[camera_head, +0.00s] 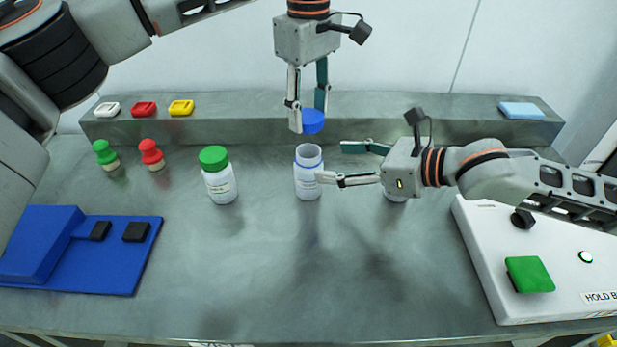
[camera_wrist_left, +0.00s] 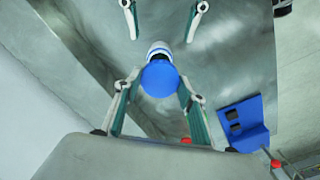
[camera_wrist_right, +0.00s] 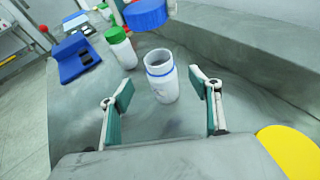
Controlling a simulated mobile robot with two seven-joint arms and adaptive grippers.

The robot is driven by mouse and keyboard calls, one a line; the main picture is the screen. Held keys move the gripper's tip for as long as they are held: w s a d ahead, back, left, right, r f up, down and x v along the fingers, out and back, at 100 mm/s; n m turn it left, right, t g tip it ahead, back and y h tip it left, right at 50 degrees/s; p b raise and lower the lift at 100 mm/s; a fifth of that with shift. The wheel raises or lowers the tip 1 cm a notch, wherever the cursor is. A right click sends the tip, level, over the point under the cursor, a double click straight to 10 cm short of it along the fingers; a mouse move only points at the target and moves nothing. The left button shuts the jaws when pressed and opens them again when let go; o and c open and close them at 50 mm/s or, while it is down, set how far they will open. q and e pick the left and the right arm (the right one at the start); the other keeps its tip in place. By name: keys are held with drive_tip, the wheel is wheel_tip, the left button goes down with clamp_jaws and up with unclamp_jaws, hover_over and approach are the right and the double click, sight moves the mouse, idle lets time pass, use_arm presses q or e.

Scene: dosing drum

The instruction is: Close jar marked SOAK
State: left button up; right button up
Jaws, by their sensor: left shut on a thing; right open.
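An open white jar (camera_head: 308,182) with a blue neck ring stands upright mid-table; its label is too small to read. My left gripper (camera_head: 309,117) is shut on a blue lid (camera_head: 313,122), held above the jar's mouth and apart from it. The lid also shows in the left wrist view (camera_wrist_left: 160,79), partly covering the jar (camera_wrist_left: 159,48). My right gripper (camera_head: 331,162) is open at the jar's right side, pointing at it. In the right wrist view the jar (camera_wrist_right: 161,78) stands centred ahead of the spread fingers, with no visible grip on it.
A green-lidded jar (camera_head: 218,177) stands left. Another jar (camera_head: 395,197) is mostly hidden under my right gripper; a yellow lid (camera_wrist_right: 290,150) shows near it. A raised ledge (camera_head: 230,127) runs behind. A blue stand (camera_head: 100,265) is left, a white device (camera_head: 500,270) right. The front middle is clear.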

sight(319, 160)
drive_tip(key=x, duration=0.8)
drive_tip(key=shift+f, duration=0.1)
drive_tip(key=c, duration=1.7)
use_arm(q)
drive_tip(key=shift+f, duration=2.55)
use_arm(e)
drive_tip(key=shift+o, duration=0.2)
